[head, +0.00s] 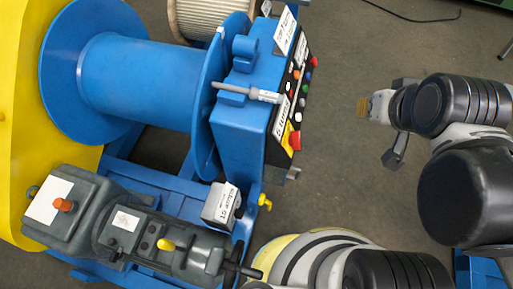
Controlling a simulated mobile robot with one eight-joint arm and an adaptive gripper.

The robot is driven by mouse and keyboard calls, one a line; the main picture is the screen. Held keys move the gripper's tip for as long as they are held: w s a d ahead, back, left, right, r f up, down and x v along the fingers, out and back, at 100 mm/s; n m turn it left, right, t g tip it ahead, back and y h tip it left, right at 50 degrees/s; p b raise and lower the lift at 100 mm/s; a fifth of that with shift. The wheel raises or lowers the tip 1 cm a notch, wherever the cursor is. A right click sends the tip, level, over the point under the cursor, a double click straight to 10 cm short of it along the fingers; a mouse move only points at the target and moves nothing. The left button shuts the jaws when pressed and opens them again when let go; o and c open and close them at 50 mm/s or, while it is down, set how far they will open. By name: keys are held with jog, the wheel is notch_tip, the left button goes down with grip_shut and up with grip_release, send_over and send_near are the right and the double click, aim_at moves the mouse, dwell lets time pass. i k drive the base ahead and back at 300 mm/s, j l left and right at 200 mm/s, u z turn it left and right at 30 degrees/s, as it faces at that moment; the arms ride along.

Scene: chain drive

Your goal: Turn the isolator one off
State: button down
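A small grey box (218,204) with a white label sits on the blue frame at lower centre, with a dark knob on its right side. A yellow lever (265,202) stands just right of it. The label text is too small to read, so I cannot tell which part is isolator one or its position. My gripper (376,128) is at right, over bare floor, well apart from the box and lever. It shows a tan-tipped part and a dark finger angled down. I see nothing held in it, but its opening is unclear.
A blue control panel (254,120) with coloured buttons and a red knob stands between my gripper and the blue drum (140,82). A grey gearbox (160,240) with orange and yellow caps lies lower left. A yellow guard (20,120) is at far left. The floor at centre right is clear.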

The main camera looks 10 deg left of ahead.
aim_at(294, 139)
jog(key=u, duration=0.4)
jog(key=k+l, duration=0.95)
